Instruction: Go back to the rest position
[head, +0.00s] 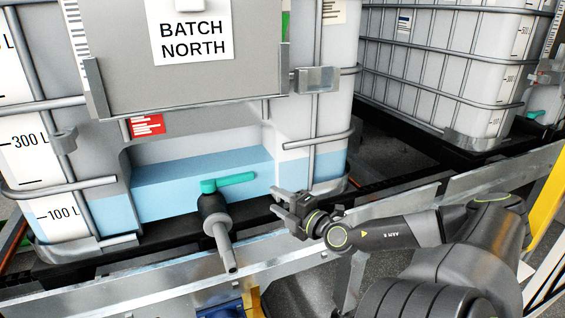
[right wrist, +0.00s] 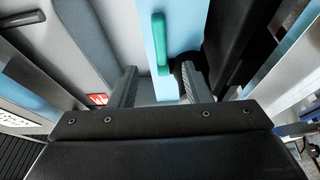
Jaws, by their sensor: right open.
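My right gripper (head: 283,199) is open and empty, just right of the green valve handle (head: 228,182) of the near tank. In the right wrist view my two right fingers (right wrist: 158,88) stand apart, with the green handle (right wrist: 160,42) beyond them and nothing between them. I cannot tell from this view how small the gap to the handle is. The handle lies roughly level on a dark valve with a grey outlet pipe (head: 222,245) pointing down. My left gripper is in neither view.
The near tank (head: 200,155) carries a "BATCH NORTH" sign (head: 192,30) and holds light blue liquid low down. A metal rail (head: 400,205) runs in front of it, below my right arm. A second caged tank (head: 440,75) stands behind at right. A yellow post (head: 545,205) stands at far right.

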